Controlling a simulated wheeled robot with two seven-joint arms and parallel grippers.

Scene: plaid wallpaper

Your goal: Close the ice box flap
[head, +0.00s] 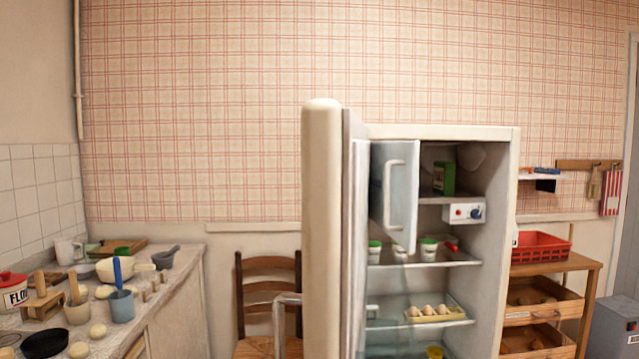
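The ice box flap (395,186) is a pale, see-through panel with a white bar handle, at the top left inside the fridge. It stands swung open towards me. The ice box (460,156) behind it is open at the front, with a green carton (444,178) inside. The fridge (509,240) stands right of centre, and its cream door (322,230) is wide open on the left side. Neither of my grippers shows in the head view.
A control box with a dial (464,213) sits under the ice box. Shelves below hold white tubs and an egg tray (434,314). A wooden chair (268,300) stands left of the fridge door. A cluttered counter (190,262) is at the left, a wooden trolley (588,263) at the right.

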